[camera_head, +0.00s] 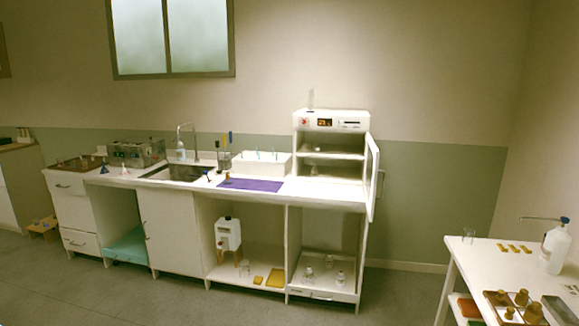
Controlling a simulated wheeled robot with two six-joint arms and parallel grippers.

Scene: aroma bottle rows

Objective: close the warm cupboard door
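The warm cupboard (331,121) is a white box with a control panel, standing at the right end of the long white counter. Its door (372,177) is open, swung out towards me on the right side, with a handle (381,184) on its outer face. Shelves (333,156) show inside the cupboard, and they look mostly bare. Neither of my grippers is in view.
A white table (480,262) at the lower right holds a spray bottle (554,248) and a tray of brown stoppers (515,307). The counter holds a sink (183,172) and a purple mat (250,184). Grey floor (398,292) is clear between counter and table.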

